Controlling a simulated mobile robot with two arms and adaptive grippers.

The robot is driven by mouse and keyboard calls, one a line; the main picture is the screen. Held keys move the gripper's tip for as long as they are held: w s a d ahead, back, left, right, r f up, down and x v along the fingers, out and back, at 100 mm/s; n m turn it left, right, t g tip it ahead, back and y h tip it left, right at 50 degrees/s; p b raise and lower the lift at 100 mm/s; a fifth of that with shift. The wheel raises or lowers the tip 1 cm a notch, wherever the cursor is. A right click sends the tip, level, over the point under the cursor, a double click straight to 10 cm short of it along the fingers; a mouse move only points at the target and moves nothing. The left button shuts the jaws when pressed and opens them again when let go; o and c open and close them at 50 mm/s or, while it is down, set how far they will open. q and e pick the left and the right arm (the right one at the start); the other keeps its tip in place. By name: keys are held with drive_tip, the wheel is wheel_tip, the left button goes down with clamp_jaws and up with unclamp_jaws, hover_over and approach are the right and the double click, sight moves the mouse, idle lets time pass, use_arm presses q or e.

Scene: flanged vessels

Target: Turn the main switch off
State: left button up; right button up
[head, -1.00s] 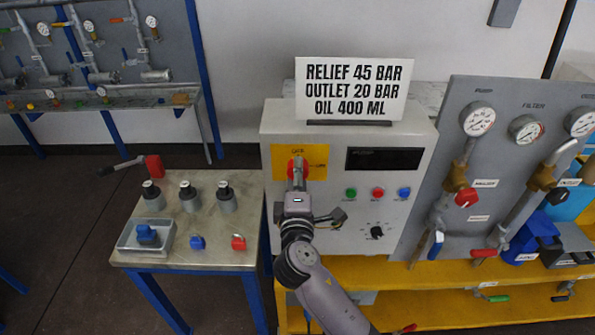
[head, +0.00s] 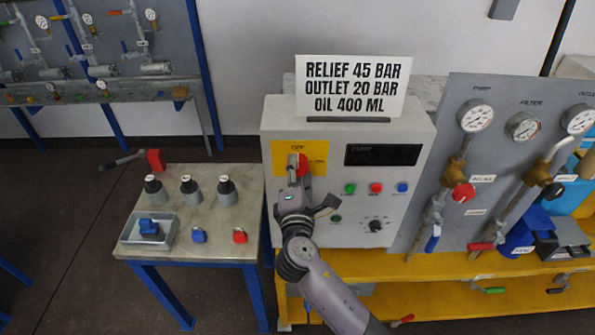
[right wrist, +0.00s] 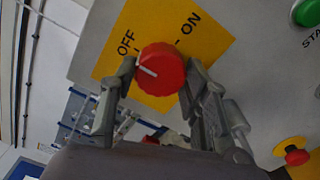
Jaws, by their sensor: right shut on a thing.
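The main switch is a red round knob (head: 303,160) on a yellow plate (head: 316,152) at the upper left of the grey control box. In the right wrist view the knob (right wrist: 165,72) has a white pointer line on the side towards the word OFF; ON is at the plate's other end. My right gripper (head: 298,178) is shut on the knob, with one finger on each side of it in the right wrist view (right wrist: 157,85). The gripper hides part of the knob in the head view. My left gripper is not in view.
The control box (head: 280,220) also carries green, red and blue buttons, a dark display (head: 383,155) and a black dial (head: 376,226). A small table (head: 160,253) stands to the left. A gauge and pipe panel (head: 455,100) stands to the right.

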drive_tip(key=shift+f, duration=0.1)
drive_tip(key=o, duration=1.2)
drive_tip(key=shift+c, duration=0.2)
drive_tip(key=s, duration=1.2)
